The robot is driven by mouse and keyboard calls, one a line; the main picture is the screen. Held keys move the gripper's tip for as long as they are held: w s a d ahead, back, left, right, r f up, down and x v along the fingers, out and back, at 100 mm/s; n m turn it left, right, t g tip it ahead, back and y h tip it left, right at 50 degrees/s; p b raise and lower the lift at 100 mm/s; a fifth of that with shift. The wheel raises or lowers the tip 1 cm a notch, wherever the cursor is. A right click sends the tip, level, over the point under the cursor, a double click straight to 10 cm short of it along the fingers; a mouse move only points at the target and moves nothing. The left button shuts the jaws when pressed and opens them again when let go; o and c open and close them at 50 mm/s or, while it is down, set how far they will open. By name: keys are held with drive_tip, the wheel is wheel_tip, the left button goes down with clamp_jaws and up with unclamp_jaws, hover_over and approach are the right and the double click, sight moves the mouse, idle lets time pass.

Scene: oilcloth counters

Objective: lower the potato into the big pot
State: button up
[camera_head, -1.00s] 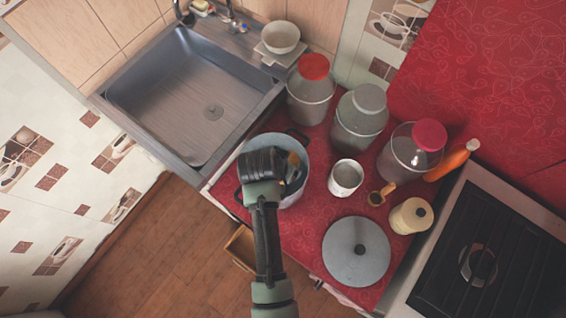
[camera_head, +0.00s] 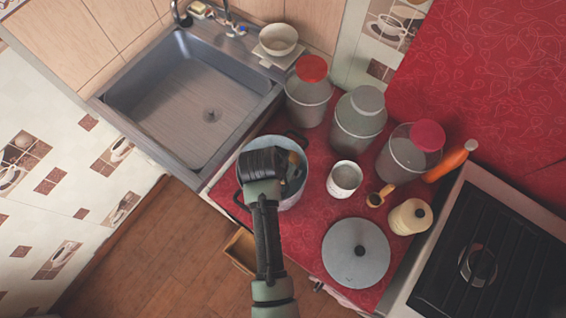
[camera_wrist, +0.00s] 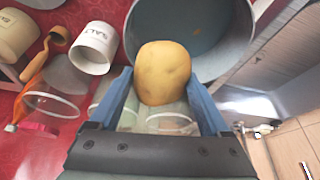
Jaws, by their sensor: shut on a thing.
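The big pot (camera_head: 297,201) is a grey, open pot with dark handles on the red counter beside the sink. Its rim and inner wall also show in the wrist view (camera_wrist: 235,62). My gripper (camera_wrist: 160,90) is shut on the potato (camera_wrist: 162,70), a yellow-brown rounded thing between its two blue fingers. In the head view my gripper (camera_head: 290,172) is over the pot's opening and covers much of it. A small part of the potato (camera_head: 293,158) shows there beside the gripper. I cannot tell how deep it is relative to the rim.
Several lidded jars (camera_head: 359,122) stand behind. The sink (camera_head: 190,100) is at the left, the stove (camera_head: 490,255) at the right.

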drive_tip(key=shift+f+b, duration=4.85)
drive_tip(key=shift+f, duration=1.7)
drive_tip(key=o, duration=1.3)
drive_tip(key=shift+s+d+f, duration=0.1)
